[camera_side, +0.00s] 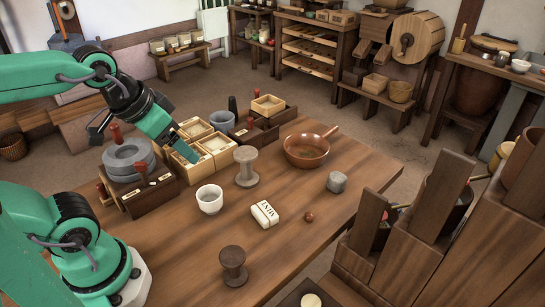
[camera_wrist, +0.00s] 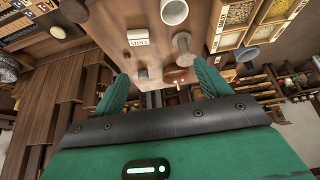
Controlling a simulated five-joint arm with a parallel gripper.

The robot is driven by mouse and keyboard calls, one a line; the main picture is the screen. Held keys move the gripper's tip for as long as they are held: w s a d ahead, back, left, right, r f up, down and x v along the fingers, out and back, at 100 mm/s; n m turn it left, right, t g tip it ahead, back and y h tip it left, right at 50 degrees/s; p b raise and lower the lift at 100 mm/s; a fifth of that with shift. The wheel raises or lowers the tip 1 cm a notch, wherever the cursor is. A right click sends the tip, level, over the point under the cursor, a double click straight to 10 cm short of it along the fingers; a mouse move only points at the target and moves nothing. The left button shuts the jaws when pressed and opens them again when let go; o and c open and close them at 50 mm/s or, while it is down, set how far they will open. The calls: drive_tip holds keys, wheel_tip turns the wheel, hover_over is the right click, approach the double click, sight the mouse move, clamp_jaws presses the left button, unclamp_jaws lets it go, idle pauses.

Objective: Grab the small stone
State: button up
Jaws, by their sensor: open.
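A small grey stone (camera_side: 337,181), short and blocky, stands on the wooden table (camera_side: 330,215) right of the middle in the side view. I cannot make it out for sure in the wrist view. My gripper (camera_side: 186,150) is over the left part of the table by the pale wooden boxes, well left of the stone and apart from it. In the wrist view my gripper (camera_wrist: 157,70) has its two green fingers spread, with nothing held between them.
Between gripper and stone stand a grey spool (camera_side: 246,167), a white cup (camera_side: 209,199) and a MINT packet (camera_side: 265,214). A brown pan (camera_side: 311,148) is behind the stone, a reddish ball (camera_side: 309,217) in front. Tall wooden bins (camera_side: 440,205) rise at right.

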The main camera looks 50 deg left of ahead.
drive_tip(key=shift+w+r, duration=0.1)
drive_tip(key=m+g, duration=0.2)
drive_tip(key=g, duration=0.4)
hover_over(334, 177)
wheel_tip(334, 177, down, 16)
drive_tip(key=shift+a+r, duration=0.1)
drive_tip(key=shift+a, duration=0.05)
drive_tip(key=shift+f, duration=0.4)
drive_tip(key=shift+f, duration=0.1)
drive_tip(key=shift+f, duration=1.25)
